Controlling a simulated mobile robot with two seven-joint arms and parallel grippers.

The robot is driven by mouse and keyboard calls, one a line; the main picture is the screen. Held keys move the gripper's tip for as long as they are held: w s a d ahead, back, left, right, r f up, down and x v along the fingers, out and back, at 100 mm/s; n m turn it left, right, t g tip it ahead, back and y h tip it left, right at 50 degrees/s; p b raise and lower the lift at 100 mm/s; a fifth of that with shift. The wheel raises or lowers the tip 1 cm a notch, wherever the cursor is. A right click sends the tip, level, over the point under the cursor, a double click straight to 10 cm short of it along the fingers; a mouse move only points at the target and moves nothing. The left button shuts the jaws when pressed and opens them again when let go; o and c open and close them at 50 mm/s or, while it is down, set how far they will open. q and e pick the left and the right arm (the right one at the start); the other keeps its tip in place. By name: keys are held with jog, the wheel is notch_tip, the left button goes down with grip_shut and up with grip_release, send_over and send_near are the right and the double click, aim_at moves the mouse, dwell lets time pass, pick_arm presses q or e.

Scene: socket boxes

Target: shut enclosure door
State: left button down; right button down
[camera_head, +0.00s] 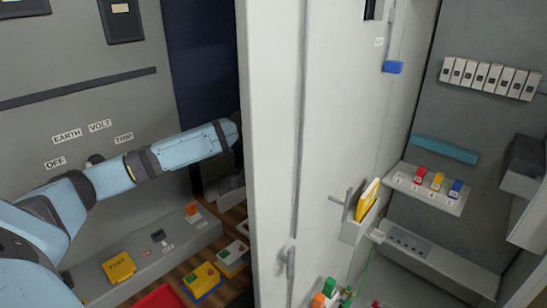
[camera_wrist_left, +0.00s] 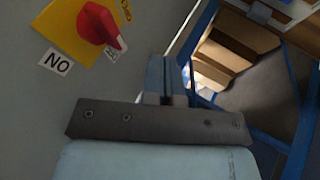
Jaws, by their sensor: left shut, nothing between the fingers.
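The enclosure door (camera_head: 335,140) is a tall light-grey panel standing open across the middle of the head view. A lever handle (camera_head: 289,262) shows low on it, and a pocket with a yellow folder (camera_head: 367,200) is on its right-hand face. My left arm reaches in from the left and ends beside the door's left edge, where its fingers are hidden in the head view. In the left wrist view my left gripper (camera_wrist_left: 170,82) is shut and empty. A red rotary knob (camera_wrist_left: 99,24) on a yellow plate is on a pale surface beside it; contact is unclear. My right gripper is not in view.
Right of the door, a grey interior holds a row of white modules (camera_head: 490,78) and a shelf with coloured blocks (camera_head: 427,189). On the left, a grey ledge (camera_head: 150,262) carries a yellow TEST block (camera_head: 119,266), with several coloured boxes on the wooden surface below.

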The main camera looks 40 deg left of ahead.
pick_arm(q)
jog(key=shift+w+d+f+p, duration=0.1)
jog(key=shift+d+f+p, duration=0.15)
jog(key=shift+d, duration=0.85)
jog(key=shift+w+d+f+p, duration=0.1)
jog(key=shift+d+f+p, duration=0.1)
jog(key=shift+d, duration=0.9)
jog(key=shift+d, duration=0.15)
